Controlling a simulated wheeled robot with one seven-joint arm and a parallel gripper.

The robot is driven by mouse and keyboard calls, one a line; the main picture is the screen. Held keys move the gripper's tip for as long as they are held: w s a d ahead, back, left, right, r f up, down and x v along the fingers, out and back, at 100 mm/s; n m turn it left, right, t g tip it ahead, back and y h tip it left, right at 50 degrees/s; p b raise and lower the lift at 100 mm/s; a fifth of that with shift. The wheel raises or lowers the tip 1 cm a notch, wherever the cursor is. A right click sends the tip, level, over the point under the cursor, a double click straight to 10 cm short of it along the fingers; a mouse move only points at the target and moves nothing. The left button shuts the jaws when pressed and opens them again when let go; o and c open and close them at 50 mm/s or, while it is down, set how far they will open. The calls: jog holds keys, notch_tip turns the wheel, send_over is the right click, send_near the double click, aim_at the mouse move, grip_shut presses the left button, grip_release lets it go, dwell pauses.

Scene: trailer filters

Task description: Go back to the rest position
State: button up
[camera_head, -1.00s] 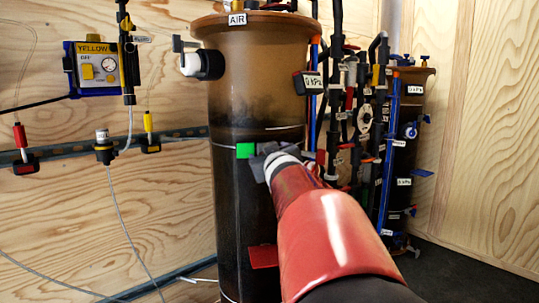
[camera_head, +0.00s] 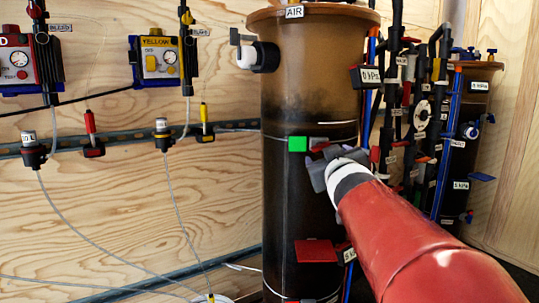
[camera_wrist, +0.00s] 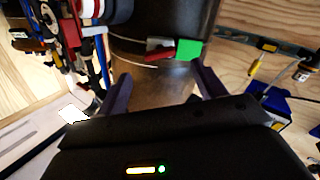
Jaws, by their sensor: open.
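My gripper (camera_head: 318,172) is in front of the large brown-black filter tank (camera_head: 310,90), close to the green tag (camera_head: 298,144) at its middle. In the wrist view my gripper (camera_wrist: 163,88) shows two dark fingers spread apart with nothing between them. The green tag (camera_wrist: 188,50) and a red piece (camera_wrist: 158,45) beside it lie beyond the fingertips on the tank (camera_wrist: 150,20). I cannot tell the exact gap between the fingers and the tank. My red arm reaches in from the lower right.
A second tank (camera_head: 470,100) with pipes and valves (camera_head: 420,110) stands at the right. A yellow control box (camera_head: 158,60) and a red-and-blue box (camera_head: 20,65) hang on the wooden wall at the left. A red tag (camera_head: 316,251) sits lower on the tank. Thin hoses (camera_head: 180,215) hang at the left.

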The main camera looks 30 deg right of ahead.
jog(key=s+a+f+g+y+p, duration=0.2)
jog(key=s+a+f, duration=0.3)
jog(key=a, duration=0.4)
jog(key=s+a+f+n+g+y+p, duration=0.1)
jog(key=s+a+f+g+y+p, duration=0.2)
jog(key=s+a+f, duration=0.3)
jog(key=s+a+f+g+y+p, duration=0.3)
jog(key=s+a+f+g, duration=0.2)
jog(key=a, duration=0.7)
jog(key=shift+s+a+f+n+p, duration=0.15)
jog(key=shift+s+f+n+p, duration=0.2)
jog(key=shift+s+f, duration=0.3)
